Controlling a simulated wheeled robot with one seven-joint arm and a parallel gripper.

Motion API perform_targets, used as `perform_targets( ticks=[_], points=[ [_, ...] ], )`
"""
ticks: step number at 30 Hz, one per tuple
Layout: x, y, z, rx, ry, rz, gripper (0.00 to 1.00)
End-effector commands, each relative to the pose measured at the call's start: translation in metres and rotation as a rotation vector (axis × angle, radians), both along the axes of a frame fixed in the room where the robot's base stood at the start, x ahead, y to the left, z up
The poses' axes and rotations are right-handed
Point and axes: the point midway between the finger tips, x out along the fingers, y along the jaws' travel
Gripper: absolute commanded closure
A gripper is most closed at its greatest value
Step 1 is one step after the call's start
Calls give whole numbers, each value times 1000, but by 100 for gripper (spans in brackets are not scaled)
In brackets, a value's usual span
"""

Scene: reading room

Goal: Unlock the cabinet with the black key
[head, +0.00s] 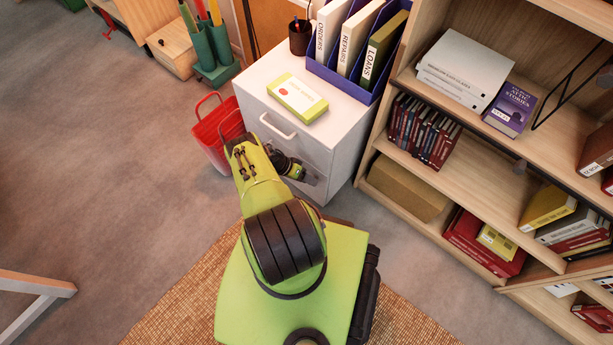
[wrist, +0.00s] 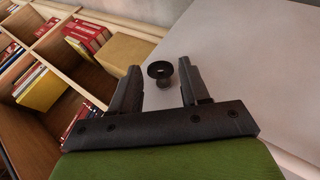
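The white cabinet (head: 318,150) stands left of the bookshelf, and its pale face fills the right of the wrist view (wrist: 250,75). A small black ring-headed piece (wrist: 160,69), which looks like the black key, shows against that face. A dark round part sits just below the ring; I cannot tell whether the key is in a lock. My gripper (wrist: 159,72) is open, with one finger on each side of the ring and gaps showing. In the head view my gripper (head: 305,176) is close to the cabinet's lower front, partly hidden by my arm.
The cabinet has a drawer handle (head: 278,127). On its top are a yellow-and-white box (head: 297,98), a blue file holder (head: 347,82) with binders and a pen cup (head: 299,38). A red basket (head: 213,135) stands left; a bookshelf (head: 470,178) stands right. Open floor (head: 90,190) lies left.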

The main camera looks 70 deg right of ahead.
Motion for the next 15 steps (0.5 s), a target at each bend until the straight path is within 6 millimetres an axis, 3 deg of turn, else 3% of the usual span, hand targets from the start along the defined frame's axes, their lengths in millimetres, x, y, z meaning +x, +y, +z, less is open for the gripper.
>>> perform_targets(
  ticks=[1,8,15],
  points=[
    [0,0,0,0,0,0,62],
    [0,0,0,0,0,0,98],
    [-1,1,2,-6,-20,0,99]
  ],
)
